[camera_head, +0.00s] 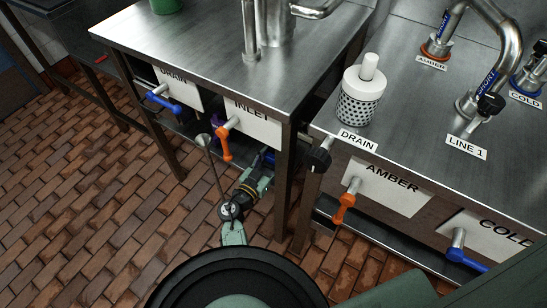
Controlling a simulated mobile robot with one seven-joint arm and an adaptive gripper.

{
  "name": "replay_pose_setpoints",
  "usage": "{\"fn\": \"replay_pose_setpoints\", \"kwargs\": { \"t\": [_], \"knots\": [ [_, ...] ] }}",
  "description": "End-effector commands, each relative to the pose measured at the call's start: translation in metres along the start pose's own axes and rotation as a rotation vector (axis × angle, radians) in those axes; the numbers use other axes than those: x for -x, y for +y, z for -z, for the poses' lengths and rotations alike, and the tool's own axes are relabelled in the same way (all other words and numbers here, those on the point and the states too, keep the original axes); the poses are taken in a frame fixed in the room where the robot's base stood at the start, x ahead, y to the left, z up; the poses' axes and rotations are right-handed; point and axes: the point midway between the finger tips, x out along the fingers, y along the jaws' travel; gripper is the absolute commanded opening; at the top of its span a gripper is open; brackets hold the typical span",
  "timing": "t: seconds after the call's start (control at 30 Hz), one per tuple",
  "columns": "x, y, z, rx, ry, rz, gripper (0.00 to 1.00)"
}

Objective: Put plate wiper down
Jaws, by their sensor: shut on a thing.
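My gripper (231,211) is low at lower centre, over the brick floor in front of the left steel table. It appears shut on a slim grey rod (213,168), which rises from it to a pale cone-shaped end. I take the rod to be part of the plate wiper, but its working end cannot be told clearly. The fingertips are too small to make out. The held thing shows in front of the table's lower shelf, close to the orange INLET handle (223,140) in the picture. Whether they touch cannot be told.
The left steel table (190,45) has DRAIN and INLET plates and a blue handle (163,99). The right counter (420,105) holds a white perforated canister (361,98), pipes and labels. A black knob (318,157) and another orange handle (343,207) project from its front. Bare counter surrounds the canister.

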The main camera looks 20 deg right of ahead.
Motion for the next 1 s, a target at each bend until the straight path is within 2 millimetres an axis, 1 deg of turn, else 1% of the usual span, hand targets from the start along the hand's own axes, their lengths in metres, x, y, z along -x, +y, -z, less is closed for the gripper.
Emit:
{"fn": "replay_pose_setpoints", "kwargs": {
  "t": [0.03, 0.07, 0.33, 0.6, 0.73, 0.8, 1.0],
  "knots": [
    [0.000, 0.000, -0.003, 0.000, 0.000, 0.000, 0.16],
    [0.000, 0.000, -0.002, 0.000, 0.000, 0.000, 0.50],
    [0.000, 0.000, -0.001, 0.000, -0.001, 0.000, 0.68],
    [0.000, 0.000, -0.001, 0.000, -0.001, 0.000, 0.68],
    [0.000, 0.000, 0.004, 0.000, -0.001, 0.000, 0.68],
    [0.010, -0.001, -0.002, 0.000, -0.002, 0.003, 0.68],
    [0.046, -0.001, -0.002, 0.000, -0.001, 0.004, 0.68]
  ]
}}
